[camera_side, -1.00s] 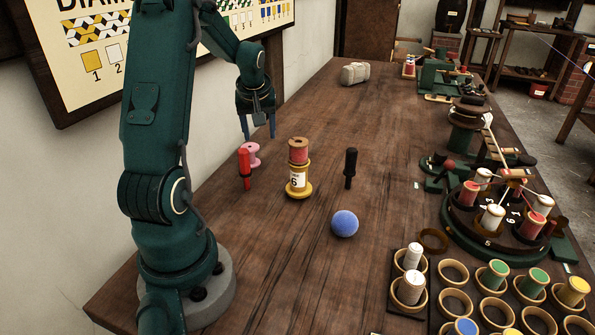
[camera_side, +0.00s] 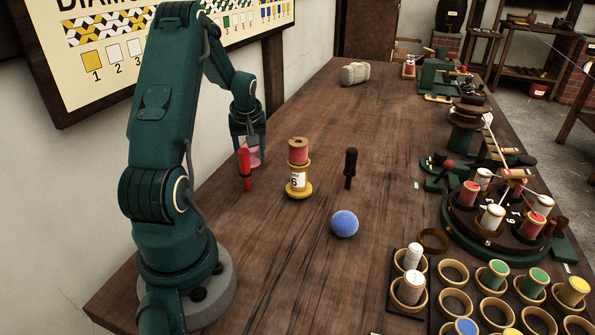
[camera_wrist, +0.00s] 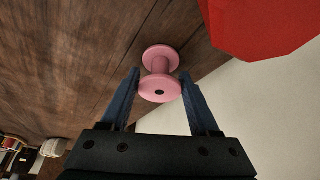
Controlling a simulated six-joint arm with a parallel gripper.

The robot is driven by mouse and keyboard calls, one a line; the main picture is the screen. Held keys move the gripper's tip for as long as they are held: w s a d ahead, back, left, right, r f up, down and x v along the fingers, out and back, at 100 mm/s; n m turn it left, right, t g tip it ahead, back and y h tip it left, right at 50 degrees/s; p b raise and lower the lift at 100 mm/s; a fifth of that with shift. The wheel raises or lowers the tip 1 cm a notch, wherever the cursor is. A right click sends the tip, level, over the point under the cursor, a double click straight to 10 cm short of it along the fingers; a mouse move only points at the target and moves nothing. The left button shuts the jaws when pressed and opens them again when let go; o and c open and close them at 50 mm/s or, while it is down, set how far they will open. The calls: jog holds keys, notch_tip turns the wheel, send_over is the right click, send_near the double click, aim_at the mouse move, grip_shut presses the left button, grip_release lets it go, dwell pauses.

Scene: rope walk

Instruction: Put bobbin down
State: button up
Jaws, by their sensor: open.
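A pink bobbin (camera_side: 252,157) is on the table near the wall, behind a red-handled tool, partly hidden by my gripper in the side view. In the wrist view the pink bobbin (camera_wrist: 160,75) shows its two flanges, one end flange close to the camera between my fingers. My gripper (camera_side: 249,150) is open, pointing down, with its blue fingers at either side of the bobbin.
A red tool (camera_side: 245,169) stands close in front of the bobbin. The back middle of the table is clear.

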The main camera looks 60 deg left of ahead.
grip_shut()
jog(key=shift+r, duration=0.45)
notch_tip(320, 180, up, 16)
jog(key=w+d, duration=0.1)
jog(key=d, duration=0.5)
jog(key=w+d, duration=0.2)
jog(key=d, duration=0.3)
jog(key=w+d, duration=0.1)
jog(key=d, duration=0.5)
jog(key=shift+w+d+f, duration=0.15)
jog(key=shift+w+d, duration=0.05)
jog(key=shift+d, duration=0.15)
jog(key=s+d, duration=0.7)
jog(key=d, duration=0.6)
jog(key=shift+n, duration=0.5)
jog(key=d+f, duration=0.5)
jog(key=f, duration=0.1)
jog(key=d+f, duration=0.6)
jog(key=shift+s+d, duration=0.15)
jog(key=shift+d, duration=0.05)
jog(key=shift+d+f, duration=0.15)
jog(key=shift+f, duration=2)
